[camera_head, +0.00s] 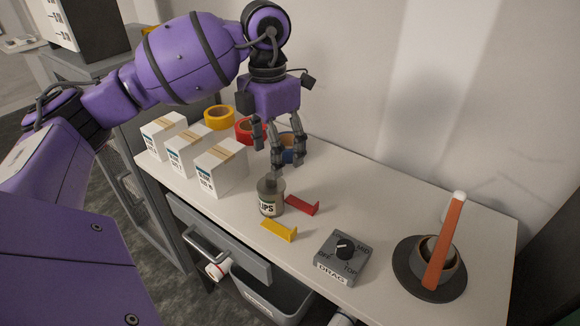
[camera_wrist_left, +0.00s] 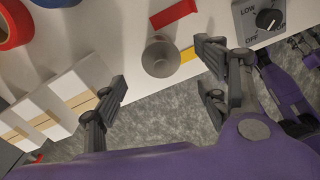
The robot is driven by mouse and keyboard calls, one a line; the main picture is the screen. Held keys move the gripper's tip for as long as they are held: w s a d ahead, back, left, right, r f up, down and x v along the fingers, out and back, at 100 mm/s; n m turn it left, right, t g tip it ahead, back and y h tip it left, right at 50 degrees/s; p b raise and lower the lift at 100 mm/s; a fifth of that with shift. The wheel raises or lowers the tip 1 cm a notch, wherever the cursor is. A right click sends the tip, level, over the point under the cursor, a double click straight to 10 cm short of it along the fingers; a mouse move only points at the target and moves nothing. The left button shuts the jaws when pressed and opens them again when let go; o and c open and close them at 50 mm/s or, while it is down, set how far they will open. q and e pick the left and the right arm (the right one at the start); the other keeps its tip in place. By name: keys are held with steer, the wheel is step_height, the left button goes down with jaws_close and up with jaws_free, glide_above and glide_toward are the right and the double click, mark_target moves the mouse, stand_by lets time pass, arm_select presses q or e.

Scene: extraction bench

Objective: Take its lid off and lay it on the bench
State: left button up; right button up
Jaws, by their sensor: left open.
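A small grey-green jar (camera_head: 270,204) with a pale label ending in "IPS" stands upright near the front edge of the bench. Its round grey top (camera_wrist_left: 161,57) faces the camera in the left wrist view. I cannot clearly make out the lid's edge. My left gripper (camera_head: 282,160) hangs just above the jar, fingers pointing down. Its fingers are spread and empty; in the left wrist view (camera_wrist_left: 163,78) they stand apart on either side, with the jar beyond and between them. One fingertip overlaps the jar's top in the head view; I cannot tell if it touches.
The bench (camera_head: 400,190) holds a red bracket (camera_head: 302,205) and a yellow bracket (camera_head: 279,231) beside the jar. White boxes (camera_head: 222,167) and tape rolls (camera_head: 219,117) stand left and behind. A dial box (camera_head: 341,258) and a dark round dish (camera_head: 403,275) lie right. Bench right of the red bracket is clear.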

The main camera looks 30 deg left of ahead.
mark_target(271, 183)
arm_select(q)
steer(key=shift+w+a+r, duration=0.2)
steer(key=f, duration=0.1)
steer(key=s+f, duration=0.1)
steer(key=f, duration=0.1)
steer(key=shift+s, duration=0.15)
step_height(271, 183, down, 4)
steer(key=shift+r+p, duration=0.2)
steer(key=shift+p, duration=0.3)
steer(key=shift+f, duration=0.35)
steer(key=shift+c, duration=0.5)
arm_select(e)
steer(key=shift+s+d+r, duration=0.1)
steer(key=shift+s+r, duration=0.3)
steer(key=shift+r, duration=0.05)
